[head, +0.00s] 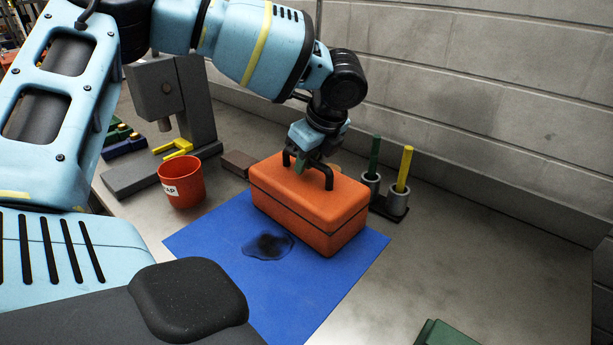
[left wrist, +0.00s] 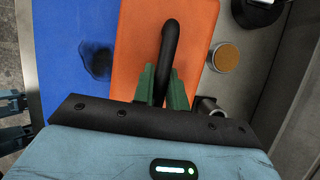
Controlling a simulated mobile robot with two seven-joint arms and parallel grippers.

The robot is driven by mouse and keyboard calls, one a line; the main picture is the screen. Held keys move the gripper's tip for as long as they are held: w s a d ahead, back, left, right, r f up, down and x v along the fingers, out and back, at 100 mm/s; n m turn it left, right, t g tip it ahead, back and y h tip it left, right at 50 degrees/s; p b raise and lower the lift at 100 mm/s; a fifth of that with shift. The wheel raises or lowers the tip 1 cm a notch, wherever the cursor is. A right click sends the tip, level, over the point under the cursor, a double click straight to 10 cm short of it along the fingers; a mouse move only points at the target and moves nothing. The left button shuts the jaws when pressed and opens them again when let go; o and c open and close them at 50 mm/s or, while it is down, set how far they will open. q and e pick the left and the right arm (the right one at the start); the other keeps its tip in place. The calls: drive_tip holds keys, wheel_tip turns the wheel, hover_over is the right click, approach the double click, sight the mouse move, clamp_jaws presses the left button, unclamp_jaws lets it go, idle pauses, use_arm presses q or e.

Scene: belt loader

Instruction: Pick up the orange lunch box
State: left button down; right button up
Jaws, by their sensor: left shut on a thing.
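The orange lunch box (head: 308,203) rests on the blue mat (head: 215,243), near the mat's back right edge. It has a black arched handle (head: 327,178) on its lid. My left gripper (head: 305,163) is above the lid and shut on the handle. In the left wrist view, the green fingers (left wrist: 163,86) sit on both sides of the black handle (left wrist: 170,45), with the orange lid (left wrist: 140,60) beneath. I cannot tell if the box has left the mat.
A red cup (head: 182,185) stands left of the mat, by a grey press-like stand (head: 185,100). Grey holders (head: 392,200) with a green and a yellow rod stand right of the box. A dark stain (head: 268,246) marks the mat. A wall runs behind.

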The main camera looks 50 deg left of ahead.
use_arm(q)
drive_tip(key=shift+r, duration=0.1)
drive_tip(key=shift+r, duration=1.65)
drive_tip(key=s+d+b, duration=0.1)
drive_tip(key=d, duration=0.7)
drive_tip(key=s+d+r+b, duration=0.1)
drive_tip(key=s+d, duration=0.1)
drive_tip(key=d, duration=0.5)
drive_tip(key=shift+s+d+r, duration=0.25)
drive_tip(key=shift+d+r, duration=0.05)
drive_tip(key=shift+d, duration=0.05)
